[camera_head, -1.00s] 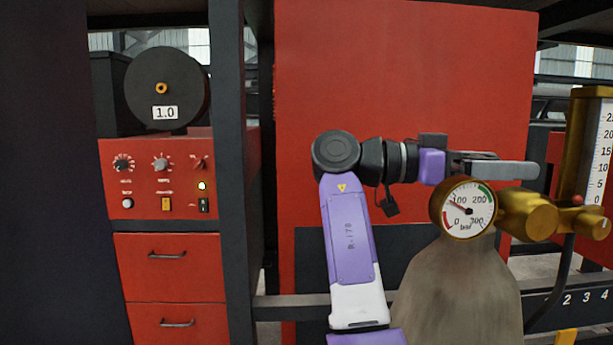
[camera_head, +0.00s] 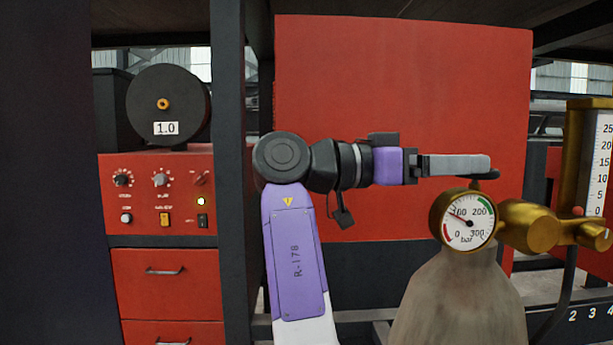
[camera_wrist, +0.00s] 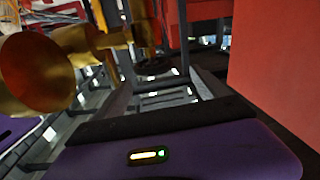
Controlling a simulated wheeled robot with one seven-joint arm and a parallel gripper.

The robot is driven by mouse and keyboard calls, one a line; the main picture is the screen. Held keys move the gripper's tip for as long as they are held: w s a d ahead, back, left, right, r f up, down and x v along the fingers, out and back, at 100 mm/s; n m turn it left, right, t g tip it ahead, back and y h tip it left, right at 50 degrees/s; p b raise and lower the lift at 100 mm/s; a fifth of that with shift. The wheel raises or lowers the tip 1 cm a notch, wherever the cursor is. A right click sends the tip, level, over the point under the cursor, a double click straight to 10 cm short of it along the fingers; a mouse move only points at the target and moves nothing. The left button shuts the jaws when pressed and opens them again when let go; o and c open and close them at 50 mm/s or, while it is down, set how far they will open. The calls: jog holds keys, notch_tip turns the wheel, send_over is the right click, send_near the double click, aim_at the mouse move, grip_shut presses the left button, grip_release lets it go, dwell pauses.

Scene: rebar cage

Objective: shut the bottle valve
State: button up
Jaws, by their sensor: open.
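The bottle (camera_head: 460,305) is grey and upright at the lower right of the head view. A brass pressure gauge (camera_head: 468,219) and a brass regulator (camera_head: 530,223) sit at its top; the needle points near 100. A dark, flat knob (camera_head: 485,174), apparently the bottle valve, shows just above the gauge, mostly hidden by my gripper (camera_head: 487,164). My gripper is open, level and pointing right, with its fingertips overlapping the knob in the picture; I cannot tell whether they touch. In the wrist view the brass gauge housing (camera_wrist: 36,72) is at the left.
A brass flow meter (camera_head: 588,155) with a scale stands right of the regulator, and a dark hose (camera_head: 567,290) hangs below. A red panel (camera_head: 400,90) stands behind my arm. A red control box (camera_head: 160,190) with knobs and a dark post (camera_head: 230,170) are at the left.

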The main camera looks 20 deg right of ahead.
jog(key=w+a+f+m+t+y+p, duration=0.1)
jog(key=w+a+m+t, duration=0.4)
jog(key=m, duration=0.7)
jog(key=w+a+f+m+t+y, duration=0.2)
jog(key=w+a+m+t, duration=0.3)
jog(key=m+t, duration=0.4)
jog(key=w+a+f+m+t+y+p, duration=0.1)
jog(key=w+a+m+t+y, duration=0.3)
jog(key=m, duration=1.1)
jog(key=shift+w+a+f+t+p, duration=0.4)
jog(key=shift+w+a+t, duration=0.35)
jog(key=shift+a+t, duration=0.9)
jog(key=shift+d, duration=0.1)
